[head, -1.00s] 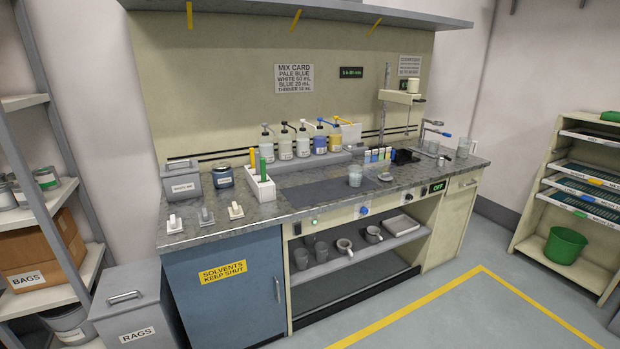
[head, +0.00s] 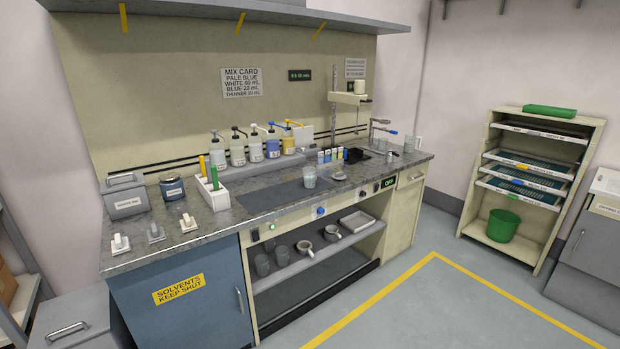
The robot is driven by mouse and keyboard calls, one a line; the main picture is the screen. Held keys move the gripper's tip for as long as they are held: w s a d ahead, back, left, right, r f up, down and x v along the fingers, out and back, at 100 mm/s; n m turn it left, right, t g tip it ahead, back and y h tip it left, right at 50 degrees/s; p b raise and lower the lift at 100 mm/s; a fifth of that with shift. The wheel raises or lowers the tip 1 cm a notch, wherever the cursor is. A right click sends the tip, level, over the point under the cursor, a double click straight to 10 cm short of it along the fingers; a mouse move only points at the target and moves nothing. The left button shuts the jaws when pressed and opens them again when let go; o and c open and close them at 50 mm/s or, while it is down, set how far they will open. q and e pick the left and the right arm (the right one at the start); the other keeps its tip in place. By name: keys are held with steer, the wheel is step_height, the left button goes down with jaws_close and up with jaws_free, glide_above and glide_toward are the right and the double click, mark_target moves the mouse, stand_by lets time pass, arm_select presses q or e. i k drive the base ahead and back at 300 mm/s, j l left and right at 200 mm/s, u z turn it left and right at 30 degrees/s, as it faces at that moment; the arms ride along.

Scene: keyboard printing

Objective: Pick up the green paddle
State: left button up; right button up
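The green paddle (head: 214,178) stands upright in a white holder (head: 217,200) on the left half of the counter. A yellow paddle (head: 202,166) stands behind it in the same holder. The lower part of the green paddle is hidden by the holder. Neither of my grippers shows in the head view.
Pump bottles (head: 237,148) stand on a raised ledge behind a dark mat (head: 285,192). A clear cup (head: 310,177) stands on the mat. Dispenser-like white pieces (head: 188,222) sit at the counter's front left. Open floor (head: 400,310) lies before the bench.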

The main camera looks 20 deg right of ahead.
mark_target(213, 168)
steer(key=i+l+u, duration=0.35)
steer(key=i+l, duration=0.2)
steer(key=i+l+u, duration=0.4)
steer(key=i+l, duration=0.15)
steer(key=l, duration=0.2)
